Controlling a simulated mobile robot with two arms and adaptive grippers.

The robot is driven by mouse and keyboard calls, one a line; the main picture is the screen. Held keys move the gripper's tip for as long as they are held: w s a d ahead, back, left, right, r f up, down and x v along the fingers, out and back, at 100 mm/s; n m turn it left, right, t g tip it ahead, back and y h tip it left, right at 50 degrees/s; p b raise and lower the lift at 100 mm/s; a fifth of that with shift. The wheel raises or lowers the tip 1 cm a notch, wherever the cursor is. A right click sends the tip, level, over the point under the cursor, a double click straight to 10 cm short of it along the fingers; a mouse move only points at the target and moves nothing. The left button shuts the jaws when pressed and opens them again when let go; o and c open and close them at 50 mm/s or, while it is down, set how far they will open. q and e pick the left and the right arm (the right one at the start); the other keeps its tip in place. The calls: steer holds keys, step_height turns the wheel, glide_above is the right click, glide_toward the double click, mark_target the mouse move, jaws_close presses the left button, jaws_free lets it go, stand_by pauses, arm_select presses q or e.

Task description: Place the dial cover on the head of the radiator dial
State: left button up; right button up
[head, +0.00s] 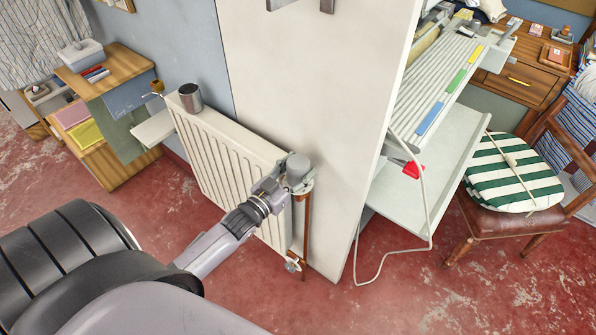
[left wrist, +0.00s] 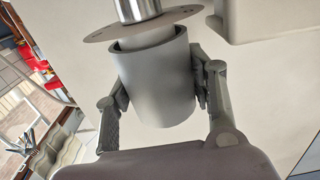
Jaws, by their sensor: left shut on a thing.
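The dial cover (head: 298,167) is a plain grey cup shape at the right end of the radiator (head: 228,150). My left gripper (head: 284,178) is shut on its side. In the left wrist view the cover (left wrist: 156,78) sits between both fingers of the gripper (left wrist: 160,88). A thin round grey collar (left wrist: 103,35) and a shiny metal cylinder (left wrist: 138,9) line up with the cover's upper end there. The cover hides the dial's head, and I cannot tell how far it is seated. My right gripper is not in view.
A metal cup (head: 190,97) stands on the radiator's far end. A copper pipe (head: 306,225) runs down below the cover. A white panel (head: 335,90) rises close behind it. The ironer (head: 440,85) with its hanging cord is to the right. Red floor is open in front.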

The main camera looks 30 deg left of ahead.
arm_select(q)
steer(key=shift+f, duration=0.35)
steer(key=shift+f, duration=0.4)
steer(key=o, duration=0.7)
steer(key=shift+r, duration=0.1)
